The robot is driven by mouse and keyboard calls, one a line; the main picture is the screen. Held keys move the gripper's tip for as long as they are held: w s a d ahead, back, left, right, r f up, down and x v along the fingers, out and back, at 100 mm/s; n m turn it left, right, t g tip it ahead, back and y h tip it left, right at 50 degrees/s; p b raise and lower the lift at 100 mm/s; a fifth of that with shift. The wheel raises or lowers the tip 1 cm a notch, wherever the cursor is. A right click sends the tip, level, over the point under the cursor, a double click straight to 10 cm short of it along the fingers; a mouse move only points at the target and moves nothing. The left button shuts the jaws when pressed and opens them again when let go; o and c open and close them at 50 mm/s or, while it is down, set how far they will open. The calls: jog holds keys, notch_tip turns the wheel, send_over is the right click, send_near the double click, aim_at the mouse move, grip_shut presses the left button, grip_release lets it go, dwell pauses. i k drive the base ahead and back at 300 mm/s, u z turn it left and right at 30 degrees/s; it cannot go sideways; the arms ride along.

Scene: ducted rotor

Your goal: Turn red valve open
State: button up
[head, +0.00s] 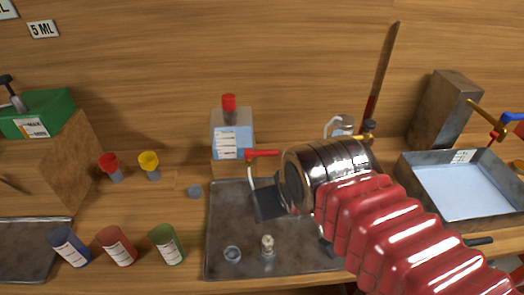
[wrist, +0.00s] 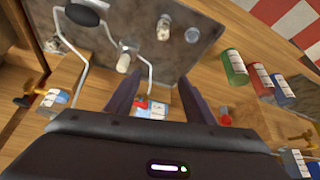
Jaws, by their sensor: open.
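Several red parts could be the red valve. A red lever (head: 497,135) shows on a brass tap at the right edge of the head view, by a blue one. A red bar handle (head: 262,153) sits just left of my wrist. A red knob (head: 108,163) stands on a grey stem at the left. A red cap (head: 229,102) tops a labelled block (head: 232,140). My gripper (wrist: 158,82) is open and empty above the table. A red part (wrist: 141,102) shows between its fingers in the wrist view, apparently beyond them.
A yellow knob (head: 149,160) stands behind. A metal basin (head: 460,190) is at right.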

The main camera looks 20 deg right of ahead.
aim_at(249, 153)
jog(key=k, duration=1.3)
jog(key=u, duration=0.6)
jog(key=i, duration=1.65)
jog(key=z, duration=0.15)
